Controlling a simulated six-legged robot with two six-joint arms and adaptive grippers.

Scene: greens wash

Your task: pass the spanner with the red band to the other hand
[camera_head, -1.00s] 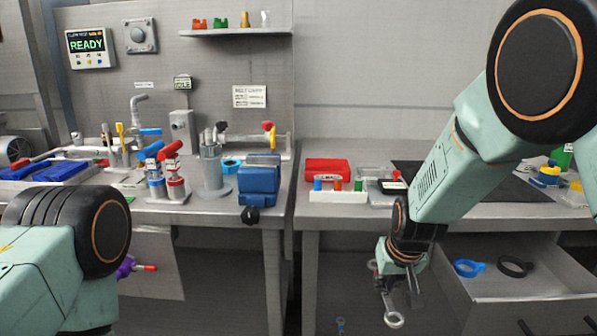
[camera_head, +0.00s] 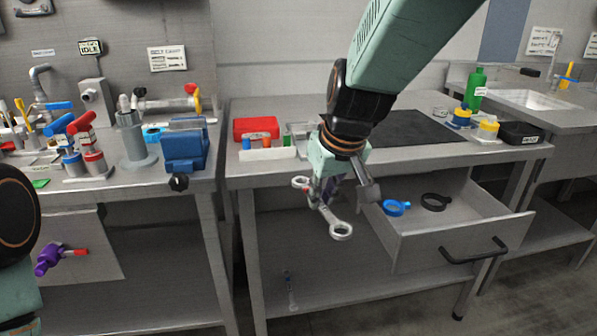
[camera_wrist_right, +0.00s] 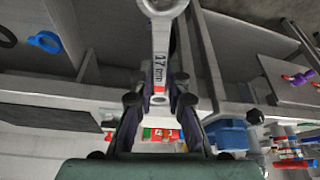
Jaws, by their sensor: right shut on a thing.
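My right gripper (camera_head: 338,197) is shut on a metal spanner (camera_head: 329,216). It holds the spanner in the air in front of the bench, left of the open drawer. The spanner slants, one ring end up to the left and the other down to the right. In the right wrist view the spanner (camera_wrist_right: 160,48) points away from the gripper (camera_wrist_right: 158,100). Its shank reads "17 mm" and a small red band shows close to the fingers. Only part of my left arm shows at the left edge of the head view; its gripper is out of view.
The open drawer (camera_head: 425,245) holds a blue ring (camera_head: 396,208) and a black ring (camera_head: 436,202). A small blue-topped tool (camera_head: 290,290) is on the lower shelf. A purple fitting (camera_head: 48,259) sticks out at the left. The bench edge is behind the gripper.

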